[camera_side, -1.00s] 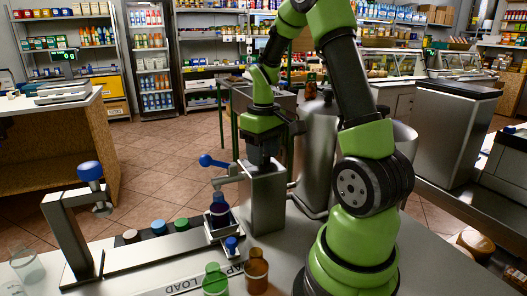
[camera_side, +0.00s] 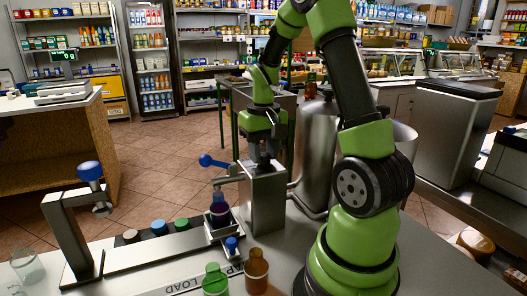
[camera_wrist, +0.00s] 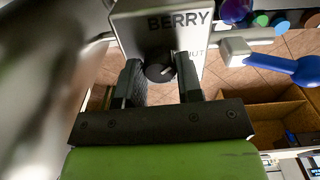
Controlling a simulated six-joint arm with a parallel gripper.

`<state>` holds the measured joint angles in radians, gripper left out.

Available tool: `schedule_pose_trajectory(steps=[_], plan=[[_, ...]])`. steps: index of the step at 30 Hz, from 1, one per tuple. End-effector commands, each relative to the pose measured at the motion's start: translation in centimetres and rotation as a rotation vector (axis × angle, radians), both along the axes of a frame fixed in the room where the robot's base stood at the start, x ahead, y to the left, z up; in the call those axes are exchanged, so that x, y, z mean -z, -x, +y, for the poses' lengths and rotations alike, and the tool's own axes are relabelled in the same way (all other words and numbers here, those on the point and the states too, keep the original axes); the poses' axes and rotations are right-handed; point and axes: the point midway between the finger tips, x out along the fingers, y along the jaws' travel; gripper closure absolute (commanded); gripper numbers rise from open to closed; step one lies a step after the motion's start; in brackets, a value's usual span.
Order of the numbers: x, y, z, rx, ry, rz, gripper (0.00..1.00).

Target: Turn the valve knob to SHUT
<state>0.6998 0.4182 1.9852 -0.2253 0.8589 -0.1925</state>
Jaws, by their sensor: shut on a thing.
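The black valve knob (camera_wrist: 157,68) sits on a steel dispenser box labelled BERRY (camera_wrist: 150,25) in the wrist view. A pale pointer mark shows on the knob. The SHUT label (camera_wrist: 192,55) is partly covered by the right finger, leaving "UT" readable. My gripper (camera_wrist: 161,76) has one finger on each side of the knob and is shut on it. In the side view my gripper (camera_side: 265,155) is directly above the dispenser box (camera_side: 265,200), pointing down, and hides the knob.
A blue-ended lever (camera_side: 213,161) sticks out left of the dispenser. A purple bottle (camera_side: 219,210) stands below its spout. Green (camera_side: 215,280) and brown (camera_side: 256,270) bottles stand in front. A rail with several coloured caps (camera_side: 158,228) runs left. A steel cylinder (camera_side: 318,150) stands close behind.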

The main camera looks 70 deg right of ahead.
Motion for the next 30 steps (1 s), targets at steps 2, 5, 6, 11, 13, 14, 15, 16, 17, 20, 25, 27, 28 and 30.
schedule_pose_trajectory(steps=[2,5,6,11,13,14,15,16,17,20,25,27,28,30], plan=[[-0.01,0.02,0.04,0.074,-0.002,0.001,0.9],[-0.01,0.02,0.04,0.168,-0.002,0.001,0.9],[-0.01,0.02,0.05,0.206,-0.002,0.001,0.9],[-0.01,0.02,0.06,0.345,-0.002,0.001,0.9],[-0.01,0.02,0.06,0.4,-0.002,0.001,0.9],[-0.01,0.02,0.06,0.422,-0.002,0.001,0.9],[0.0,0.02,0.06,0.449,-0.001,0.001,0.9],[0.0,0.02,0.06,0.469,-0.001,0.001,0.9],[0.0,0.02,0.06,0.488,-0.001,0.001,0.9],[0.0,0.02,0.06,0.541,-0.002,0.002,0.9],[0.0,0.03,0.07,0.605,-0.002,0.002,0.9],[0.0,0.03,0.07,0.621,-0.002,0.002,0.9],[0.0,0.03,0.08,0.626,-0.002,0.002,0.9],[0.0,0.03,0.08,0.637,-0.002,0.002,0.9]])
